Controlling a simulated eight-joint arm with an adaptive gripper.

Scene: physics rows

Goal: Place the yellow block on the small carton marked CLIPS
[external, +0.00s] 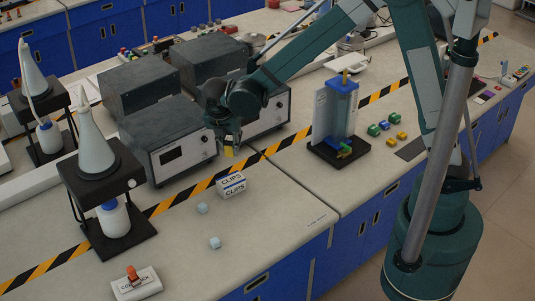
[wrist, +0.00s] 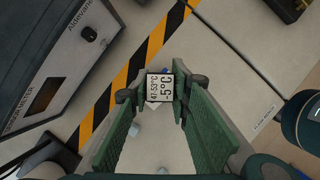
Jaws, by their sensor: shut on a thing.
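My gripper (external: 228,146) is shut on a small block with a yellow face, the yellow block (external: 228,153). In the wrist view the carton is mostly hidden behind the held block.
Two pale blue cubes (external: 202,208) (external: 215,242) lie in front of the carton. A grey meter box (external: 165,140) stands behind left, and a blue-topped dispenser (external: 336,115) right. Several coloured blocks (external: 380,128) lie farther right. Striped tape (external: 180,198) crosses the bench.

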